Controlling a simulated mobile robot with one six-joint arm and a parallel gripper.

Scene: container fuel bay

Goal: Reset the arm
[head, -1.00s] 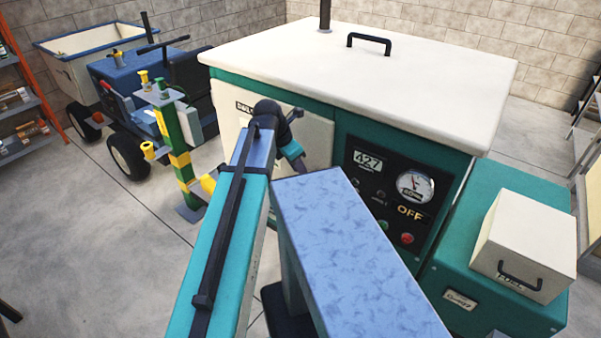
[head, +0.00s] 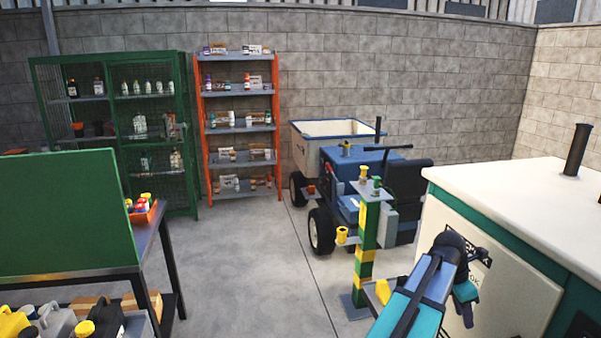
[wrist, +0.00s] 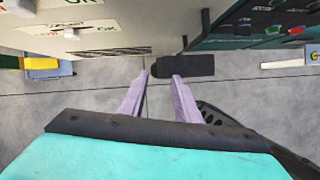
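My arm (head: 425,290) reaches in from the lower right in the head view, its far end in front of the pale door of a generator cabinet (head: 505,265). In the wrist view, my gripper (wrist: 160,76) shows two purple fingers with a gap between their tips. Nothing is held between them. Grey floor and a dark block (wrist: 198,66) lie beyond the fingertips. In the head view the fingers are too small and partly hidden to read.
A striped green and yellow post (head: 367,240) stands left of my arm, before a blue tractor (head: 345,175) with a trailer. An orange shelf rack (head: 240,130) and green cage cabinet (head: 120,130) line the back wall. A workbench (head: 165,250) is at left. Open floor lies between.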

